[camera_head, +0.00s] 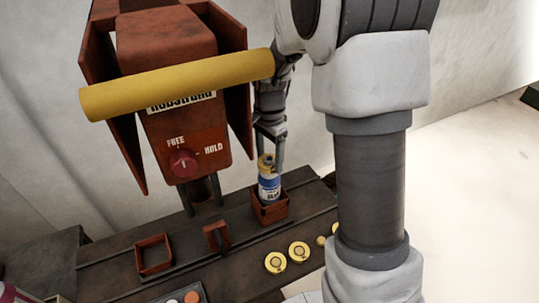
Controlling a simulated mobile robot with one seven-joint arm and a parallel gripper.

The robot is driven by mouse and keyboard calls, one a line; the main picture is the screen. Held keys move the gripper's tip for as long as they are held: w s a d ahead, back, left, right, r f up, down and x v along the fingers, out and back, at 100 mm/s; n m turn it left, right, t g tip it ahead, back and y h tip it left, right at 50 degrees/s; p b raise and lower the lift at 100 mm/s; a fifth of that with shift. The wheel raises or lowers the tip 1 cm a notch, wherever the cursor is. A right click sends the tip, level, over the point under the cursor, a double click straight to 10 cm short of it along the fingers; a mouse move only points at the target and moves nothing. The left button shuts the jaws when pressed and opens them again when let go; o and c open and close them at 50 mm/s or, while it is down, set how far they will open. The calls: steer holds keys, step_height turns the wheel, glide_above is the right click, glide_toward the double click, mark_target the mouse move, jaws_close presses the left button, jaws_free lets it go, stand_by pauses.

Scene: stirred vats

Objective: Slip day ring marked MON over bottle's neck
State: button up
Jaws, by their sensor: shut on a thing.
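A small bottle (269,188) with a blue and white label stands upright in a square red holder (271,213) on the dark bench. My gripper (270,157) points down right above the bottle and is shut on a yellow ring (265,163). The ring is at the bottle's top. I cannot tell whether it is around the neck or just above it, and no marking on it is readable. Two other yellow rings (275,262) (299,251) lie flat on the bench in front, their lettering too small to read.
A red machine with a FREE/HOLD knob (183,163) and a thick yellow bar (180,84) stands close left of my gripper. An empty red square frame (153,255) and an upright red bracket (216,237) are on the bench. My arm hides the bench's right part.

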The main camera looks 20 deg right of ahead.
steer(key=shift+f+b, duration=0.45)
steer(key=shift+f, duration=0.3)
steer(key=o, duration=1.2)
steer(key=shift+o, duration=0.2)
steer(key=shift+r, duration=0.1)
step_height(320, 180, up, 7)
steer(key=shift+r, duration=0.2)
steer(key=shift+s, duration=0.1)
